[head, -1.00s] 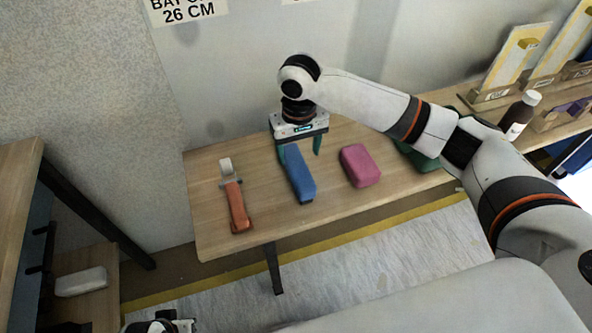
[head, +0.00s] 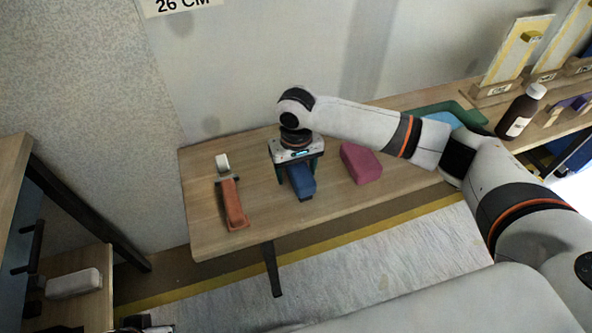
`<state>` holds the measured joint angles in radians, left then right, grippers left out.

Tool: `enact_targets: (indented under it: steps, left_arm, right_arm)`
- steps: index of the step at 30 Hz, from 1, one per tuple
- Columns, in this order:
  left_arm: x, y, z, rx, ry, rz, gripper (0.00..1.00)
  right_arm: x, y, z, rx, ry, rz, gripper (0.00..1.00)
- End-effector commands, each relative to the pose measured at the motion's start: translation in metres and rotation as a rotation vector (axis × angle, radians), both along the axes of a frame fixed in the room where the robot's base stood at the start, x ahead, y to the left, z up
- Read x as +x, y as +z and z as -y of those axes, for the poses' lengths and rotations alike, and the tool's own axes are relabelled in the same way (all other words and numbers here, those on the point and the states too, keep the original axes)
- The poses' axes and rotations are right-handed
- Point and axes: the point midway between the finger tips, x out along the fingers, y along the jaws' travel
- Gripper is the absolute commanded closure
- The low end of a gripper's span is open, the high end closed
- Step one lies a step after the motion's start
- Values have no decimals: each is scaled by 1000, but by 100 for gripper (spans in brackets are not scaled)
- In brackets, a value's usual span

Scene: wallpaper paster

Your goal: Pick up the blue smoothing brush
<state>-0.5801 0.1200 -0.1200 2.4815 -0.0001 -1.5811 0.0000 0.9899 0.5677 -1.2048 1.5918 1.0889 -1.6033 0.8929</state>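The blue smoothing brush (head: 301,184) lies on the wooden table, pointing toward its front edge. My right gripper (head: 297,172) is right over the far part of the brush, pointing down. Its fingers are apart, one on each side of the brush. The gripper body hides the brush's far end, and I cannot tell whether the fingers touch it. Only a small piece of my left arm shows at the bottom left edge; its gripper fingers are not visible.
An orange-handled tool (head: 233,203) lies left of the brush and a pink block (head: 361,163) lies to its right. A green tray (head: 452,112), a brown bottle (head: 521,112) and sample boards stand farther right. A white block (head: 73,284) sits on a low shelf at left.

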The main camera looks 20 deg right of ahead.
Motion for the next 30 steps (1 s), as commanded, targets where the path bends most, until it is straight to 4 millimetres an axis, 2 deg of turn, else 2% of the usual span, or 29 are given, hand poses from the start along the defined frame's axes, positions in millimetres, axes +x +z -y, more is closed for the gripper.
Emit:
enact_targets:
  steps: [4,12,15,23,28,30]
  left_arm:
    - [0,0,0,0,0,0,64]
    - [0,0,0,0,0,0,64]
    - [0,0,0,0,0,0,64]
    - [0,2,0,0,0,1,64]
    - [2,7,0,0,0,0,64]
    - [8,-15,2,0,-1,-14,64]
  right_arm:
    - [0,1,0,0,0,0,33]
    - [0,1,0,0,0,0,77]
    - [0,1,0,0,0,1,89]
    - [1,6,0,1,0,2,89]
    - [1,34,0,2,1,4,89]
    - [1,45,0,1,1,3,89]
